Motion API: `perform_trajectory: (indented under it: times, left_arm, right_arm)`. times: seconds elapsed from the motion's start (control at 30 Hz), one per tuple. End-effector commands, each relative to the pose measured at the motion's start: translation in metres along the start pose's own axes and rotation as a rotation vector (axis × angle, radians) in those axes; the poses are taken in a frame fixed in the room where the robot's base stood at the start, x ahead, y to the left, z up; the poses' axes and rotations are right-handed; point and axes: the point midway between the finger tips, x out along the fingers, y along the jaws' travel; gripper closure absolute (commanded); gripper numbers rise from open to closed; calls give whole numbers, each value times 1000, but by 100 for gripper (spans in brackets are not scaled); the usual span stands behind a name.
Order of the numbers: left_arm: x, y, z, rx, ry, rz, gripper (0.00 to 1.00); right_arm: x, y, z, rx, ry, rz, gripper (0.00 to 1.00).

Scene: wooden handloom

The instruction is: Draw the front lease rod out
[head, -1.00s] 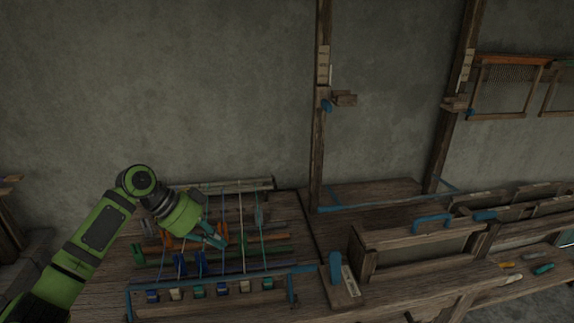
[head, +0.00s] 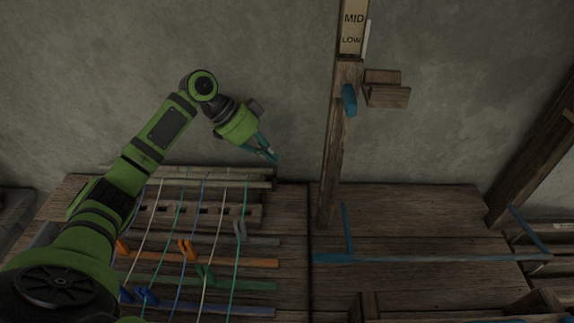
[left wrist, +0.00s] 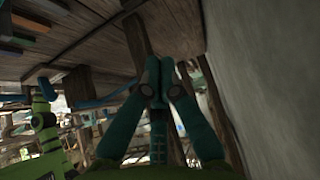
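Several flat coloured rods lie across the warp strings at the left of the head view: a grey rod (head: 262,241), an orange rod (head: 262,263), a green rod (head: 255,286) and a blue rod (head: 255,311). I cannot tell which is the front lease rod. The strings run lengthwise over them, and small coloured clips stand on the rods. My left gripper (head: 268,153) is raised clear above the loom's back edge, apart from the rods. In the left wrist view its fingers (left wrist: 159,78) come together at the tips with nothing seen between them. My right gripper does not show.
A wooden post (head: 341,145) with a blue peg (head: 349,99) and a small block (head: 386,90) stands right of my left gripper. A blue rail (head: 420,259) crosses the boards at the right. A wall stands close behind. The boards right of the strings are mostly clear.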

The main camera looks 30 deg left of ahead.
Motion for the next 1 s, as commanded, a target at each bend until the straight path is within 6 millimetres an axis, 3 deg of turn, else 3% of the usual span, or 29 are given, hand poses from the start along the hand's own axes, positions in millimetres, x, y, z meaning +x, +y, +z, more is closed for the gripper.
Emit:
perform_trajectory:
  times: [0.2, 0.37, 0.63, 0.83, 1.0]
  left_arm:
    - [0, 0, 0, 0, 0, 0, 100]
    - [8, 0, -1, -1, 1, 3, 100]
    - [57, 1, -2, -2, 1, 4, 100]
    - [99, 1, -2, -2, 1, 4, 100]
    - [82, 0, 19, -4, -4, -2, 100]
  right_arm:
    - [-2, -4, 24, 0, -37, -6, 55]
    - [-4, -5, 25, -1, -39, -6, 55]
    - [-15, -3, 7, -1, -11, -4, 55]
    - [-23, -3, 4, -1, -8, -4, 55]
    - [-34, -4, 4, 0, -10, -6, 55]
